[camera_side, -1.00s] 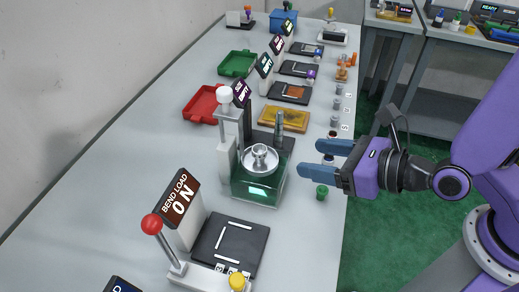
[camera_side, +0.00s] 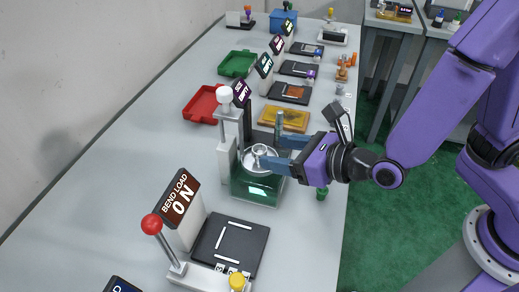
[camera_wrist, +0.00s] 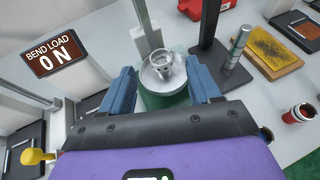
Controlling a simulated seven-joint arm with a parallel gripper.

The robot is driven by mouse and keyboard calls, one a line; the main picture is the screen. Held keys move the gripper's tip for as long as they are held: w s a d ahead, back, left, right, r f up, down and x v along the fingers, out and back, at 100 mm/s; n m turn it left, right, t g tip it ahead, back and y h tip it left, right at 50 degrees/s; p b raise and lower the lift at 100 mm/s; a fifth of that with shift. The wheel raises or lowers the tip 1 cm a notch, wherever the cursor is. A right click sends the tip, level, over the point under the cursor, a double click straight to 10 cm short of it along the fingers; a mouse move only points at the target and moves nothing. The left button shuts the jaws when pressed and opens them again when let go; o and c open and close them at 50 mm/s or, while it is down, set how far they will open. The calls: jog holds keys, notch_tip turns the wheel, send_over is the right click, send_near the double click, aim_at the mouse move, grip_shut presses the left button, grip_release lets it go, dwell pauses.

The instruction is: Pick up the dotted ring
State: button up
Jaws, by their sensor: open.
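No dots can be made out on any ring here, so I cannot tell for sure which thing is the dotted ring. A silver ring-shaped piece (camera_wrist: 164,64) sits on the round metal plate (camera_wrist: 152,79) of the green-based machine (camera_side: 257,188). In the side view this silver piece (camera_side: 259,149) is partly behind my gripper. My gripper (camera_side: 275,153) is open, with its blue fingers reaching over the plate. In the wrist view, my open gripper (camera_wrist: 163,84) has one finger on each side of the silver piece, with nothing seen held.
The machine's white-topped column (camera_side: 226,130) and a grey post (camera_side: 279,128) stand close to the plate. A BEND LOAD sign (camera_side: 180,200) and a red-knobbed lever (camera_side: 152,225) are nearer the camera. A green cylinder (camera_side: 321,192) stands near the table edge.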

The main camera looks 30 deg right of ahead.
aim_at(254, 148)
jog(key=x, duration=0.4)
jog(key=shift+w, duration=0.15)
jog(key=shift+a, duration=0.1)
grip_shut()
